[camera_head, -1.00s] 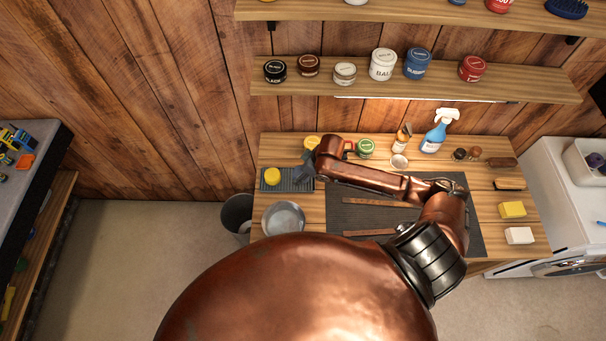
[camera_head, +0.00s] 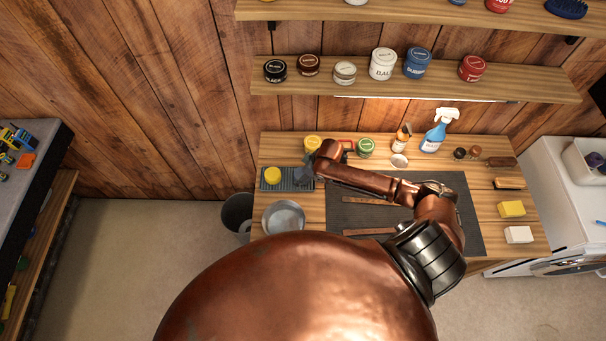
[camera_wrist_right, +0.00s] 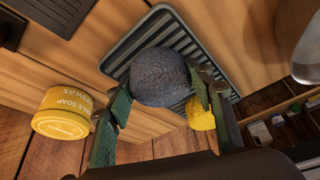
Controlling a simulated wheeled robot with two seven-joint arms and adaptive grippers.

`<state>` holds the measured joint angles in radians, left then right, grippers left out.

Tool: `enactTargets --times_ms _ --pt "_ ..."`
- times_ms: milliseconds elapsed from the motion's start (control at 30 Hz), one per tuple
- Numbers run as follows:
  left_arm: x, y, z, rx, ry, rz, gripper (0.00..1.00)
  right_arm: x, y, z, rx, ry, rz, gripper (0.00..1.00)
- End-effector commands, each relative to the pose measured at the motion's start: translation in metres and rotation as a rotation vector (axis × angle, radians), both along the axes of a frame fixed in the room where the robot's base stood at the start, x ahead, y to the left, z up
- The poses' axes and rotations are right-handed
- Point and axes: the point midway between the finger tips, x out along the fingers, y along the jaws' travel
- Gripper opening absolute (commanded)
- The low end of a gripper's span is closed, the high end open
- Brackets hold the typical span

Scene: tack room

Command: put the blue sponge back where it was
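The round dark blue sponge (camera_wrist_right: 161,77) sits between the fingers of my right gripper (camera_wrist_right: 160,88), which look closed against its sides. In the head view the sponge (camera_head: 302,176) is at the right end of the grey ribbed tray (camera_head: 285,187), partly covered by my right gripper (camera_head: 306,170). The ribbed tray (camera_wrist_right: 130,48) is right behind the sponge in the wrist view; I cannot tell whether they touch. A yellow sponge (camera_head: 272,175) lies on the tray's left part; it also shows in the wrist view (camera_wrist_right: 200,114). My left gripper is not in view.
A yellow soap tin (camera_head: 312,143) stands behind the tray, near the gripper. A metal bowl (camera_head: 283,218) is in front of the tray. A green tin (camera_head: 365,147) and a spray bottle (camera_head: 436,135) stand farther right. A dark mat (camera_head: 462,225) covers the table's middle.

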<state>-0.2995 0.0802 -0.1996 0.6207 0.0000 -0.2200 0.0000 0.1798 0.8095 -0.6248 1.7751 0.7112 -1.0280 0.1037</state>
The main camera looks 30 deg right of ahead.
Motion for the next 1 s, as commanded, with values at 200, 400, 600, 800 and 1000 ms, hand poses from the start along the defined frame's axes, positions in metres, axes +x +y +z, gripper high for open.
enactTargets --times_ms 200,400,600,800,1000 --pt "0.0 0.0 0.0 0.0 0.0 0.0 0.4 0.0 0.0 0.0 0.0 0.0 0.0 0.65" --pt "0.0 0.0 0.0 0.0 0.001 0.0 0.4 0.0 0.0 0.0 0.0 0.0 0.0 0.65" --pt "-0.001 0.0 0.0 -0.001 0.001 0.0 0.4 -0.002 -0.002 0.008 -0.002 0.0 0.0 0.65" --pt "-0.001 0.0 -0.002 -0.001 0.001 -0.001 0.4 -0.014 -0.01 0.041 -0.003 -0.002 0.002 0.65" --pt "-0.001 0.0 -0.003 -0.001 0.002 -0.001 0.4 -0.028 -0.018 0.08 -0.003 -0.002 0.002 0.65"
